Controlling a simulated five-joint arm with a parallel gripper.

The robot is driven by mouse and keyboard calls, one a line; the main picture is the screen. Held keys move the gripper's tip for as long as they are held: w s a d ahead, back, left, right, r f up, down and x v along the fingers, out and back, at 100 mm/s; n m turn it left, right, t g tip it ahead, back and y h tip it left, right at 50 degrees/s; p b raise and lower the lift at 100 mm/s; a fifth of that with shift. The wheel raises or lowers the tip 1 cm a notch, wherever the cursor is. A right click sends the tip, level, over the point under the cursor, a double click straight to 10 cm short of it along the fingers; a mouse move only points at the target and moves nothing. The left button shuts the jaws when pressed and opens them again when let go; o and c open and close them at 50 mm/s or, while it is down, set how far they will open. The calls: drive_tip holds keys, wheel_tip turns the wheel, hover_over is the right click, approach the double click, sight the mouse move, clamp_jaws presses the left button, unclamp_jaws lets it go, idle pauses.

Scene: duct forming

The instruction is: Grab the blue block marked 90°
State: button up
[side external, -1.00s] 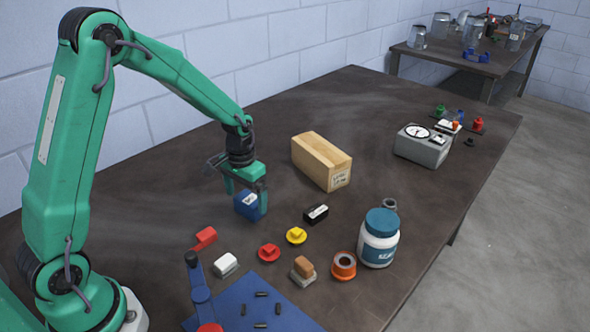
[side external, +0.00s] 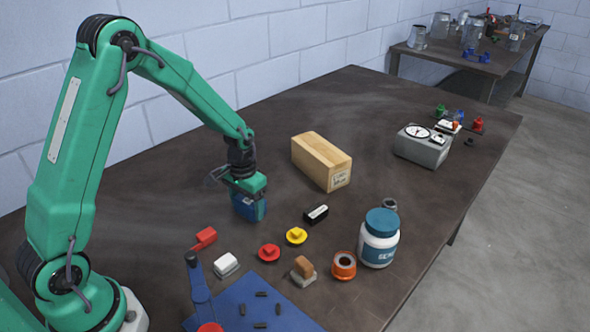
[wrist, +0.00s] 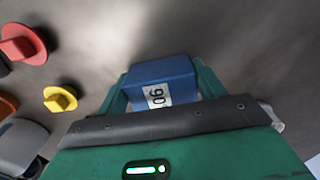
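The blue block (side external: 248,208) stands on the dark table under my gripper in the side external view. In the wrist view the blue block (wrist: 158,80) shows a white label reading 90. My gripper (side external: 249,214) is lowered over the block. In the wrist view its green fingers (wrist: 162,84) lie along the block's left and right sides. I cannot tell whether they press on it or leave a small gap.
A white jar (side external: 379,240) stands further right.

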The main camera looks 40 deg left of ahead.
sight(247, 201)
drive_tip(key=c, duration=0.6)
drive_tip(key=shift+c, duration=0.2)
drive_tip(key=shift+o, duration=0.2)
drive_tip(key=shift+r, duration=0.15)
drive_tip(key=shift+w+r, duration=0.1)
drive_tip(key=shift+r, duration=0.35)
wheel_tip(247, 201, up, 3)
drive_tip(key=shift+r, duration=0.15)
drive_tip(key=s+d+r, duration=0.4)
drive_tip(key=d+r, duration=0.2)
drive_tip(key=d, duration=0.4)
drive_tip(key=shift+s+d+r, duration=0.3)
drive_tip(key=shift+s+d, duration=0.05)
drive_tip(key=shift+s, duration=0.05)
